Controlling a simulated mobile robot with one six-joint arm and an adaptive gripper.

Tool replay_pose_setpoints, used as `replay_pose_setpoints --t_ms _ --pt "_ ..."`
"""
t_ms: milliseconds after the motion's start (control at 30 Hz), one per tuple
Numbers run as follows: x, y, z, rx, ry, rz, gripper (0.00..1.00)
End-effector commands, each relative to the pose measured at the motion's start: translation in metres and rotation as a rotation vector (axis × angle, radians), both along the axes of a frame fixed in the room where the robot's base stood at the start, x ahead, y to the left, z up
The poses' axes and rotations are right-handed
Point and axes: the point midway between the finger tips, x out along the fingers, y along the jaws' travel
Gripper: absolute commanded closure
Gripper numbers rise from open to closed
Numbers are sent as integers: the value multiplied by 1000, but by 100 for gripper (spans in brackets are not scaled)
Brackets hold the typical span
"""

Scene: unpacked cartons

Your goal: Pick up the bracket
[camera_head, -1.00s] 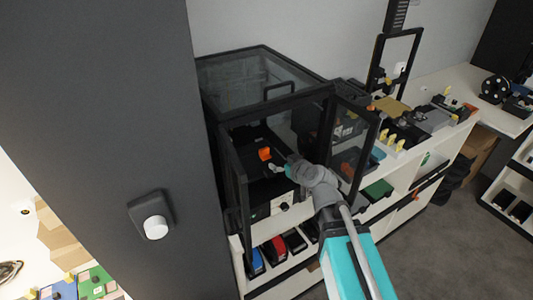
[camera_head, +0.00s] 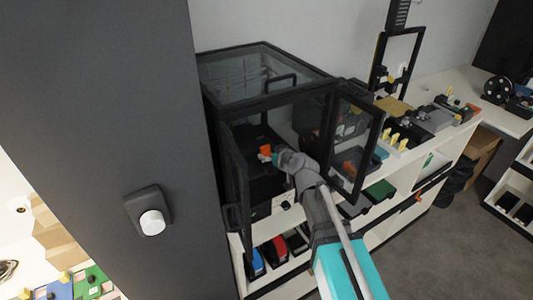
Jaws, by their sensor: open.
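A small orange piece (camera_head: 265,150), which looks like the bracket, is inside the dark framed enclosure (camera_head: 262,97) on the white shelf unit. My arm reaches in through the open front, and my gripper (camera_head: 272,157) is right at the orange piece. The gripper is open. The fingers are small and partly hidden at this distance, so I cannot tell whether they touch the piece or stand around it. The dark bed (camera_head: 262,185) shows below and behind the gripper.
The enclosure's two framed doors stand open, the left one (camera_head: 236,185) and the right one (camera_head: 354,150), on either side of my arm. A dark grey column (camera_head: 100,110) fills the left. Bins (camera_head: 275,250) sit below. Parts crowd the bench (camera_head: 470,75) at right.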

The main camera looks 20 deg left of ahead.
Motion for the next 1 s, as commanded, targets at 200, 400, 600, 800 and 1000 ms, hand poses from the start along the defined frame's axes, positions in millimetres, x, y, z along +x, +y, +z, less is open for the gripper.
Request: replay_pose_setpoints --t_ms 200,400,600,800,1000 --pt "0 0 0 0 0 0 9" --pt "5 4 -2 0 0 -1 9" --pt "22 18 -8 2 0 -2 9" --pt "34 31 -16 1 0 -1 9" --pt "36 34 -17 0 0 -2 9"
